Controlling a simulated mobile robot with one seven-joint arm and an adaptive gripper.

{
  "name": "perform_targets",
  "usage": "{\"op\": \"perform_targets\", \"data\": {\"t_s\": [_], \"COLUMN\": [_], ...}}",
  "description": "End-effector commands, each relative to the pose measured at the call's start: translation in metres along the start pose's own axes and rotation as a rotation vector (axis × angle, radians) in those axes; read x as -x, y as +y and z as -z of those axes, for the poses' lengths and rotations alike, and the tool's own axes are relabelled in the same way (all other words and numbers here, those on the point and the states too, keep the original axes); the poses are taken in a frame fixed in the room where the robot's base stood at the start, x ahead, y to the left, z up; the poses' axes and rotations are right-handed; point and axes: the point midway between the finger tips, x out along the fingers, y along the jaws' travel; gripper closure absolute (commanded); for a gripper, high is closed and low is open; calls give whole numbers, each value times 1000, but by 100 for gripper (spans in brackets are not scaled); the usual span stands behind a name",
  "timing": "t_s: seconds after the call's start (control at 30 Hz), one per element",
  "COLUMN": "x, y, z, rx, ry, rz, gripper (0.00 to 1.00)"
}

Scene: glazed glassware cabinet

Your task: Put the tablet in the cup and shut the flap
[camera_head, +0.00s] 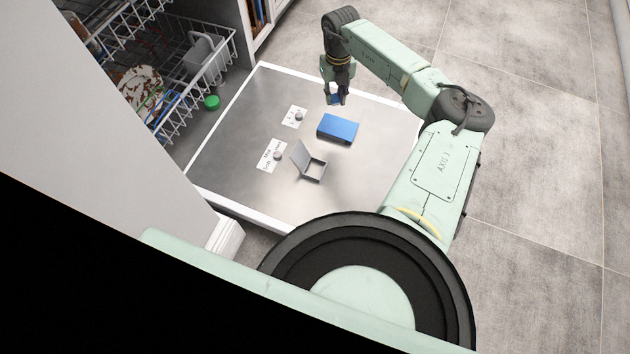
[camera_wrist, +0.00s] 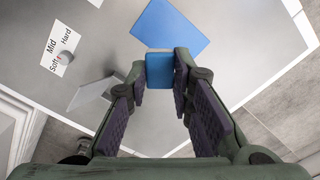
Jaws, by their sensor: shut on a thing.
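My gripper (camera_head: 337,97) is shut on a small blue tablet (camera_wrist: 160,70), held between its fingertips in the wrist view. It is above the far part of the steel door panel, beyond the larger blue box. The small grey cup (camera_head: 314,172) is nearer the camera and apart from the gripper. Its flap (camera_head: 300,156) stands raised, so the cup is open. In the wrist view the flap (camera_wrist: 88,94) shows at the left, and my left finger hides most of the cup.
A blue box (camera_head: 338,127) lies on the steel door panel (camera_head: 235,140) between gripper and cup. Two labelled dials, one white label (camera_head: 268,157) and another (camera_head: 291,117), lie left. A wire rack (camera_head: 195,75) with dishes stands at upper left, with a green round item (camera_head: 211,102) beside it.

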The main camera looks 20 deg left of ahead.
Motion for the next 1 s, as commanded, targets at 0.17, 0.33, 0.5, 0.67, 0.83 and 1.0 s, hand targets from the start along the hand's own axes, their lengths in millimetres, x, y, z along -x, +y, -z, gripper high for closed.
{"op": "perform_targets", "data": {"t_s": [0.17, 0.33, 0.5, 0.67, 0.83, 1.0], "x": [-55, -74, -79, -81, -85, -89], "y": [10, 14, 20, 38, 63, 85], "z": [-6, -6, 3, 32, 70, 106], "rx": [-393, -612, -678, -677, -676, -677], "ry": [2, 1, 0, 1, -1, 0], "rz": [-2, -1, 0, -3, -3, -3], "gripper": [96, 96, 96, 96, 96, 96]}}
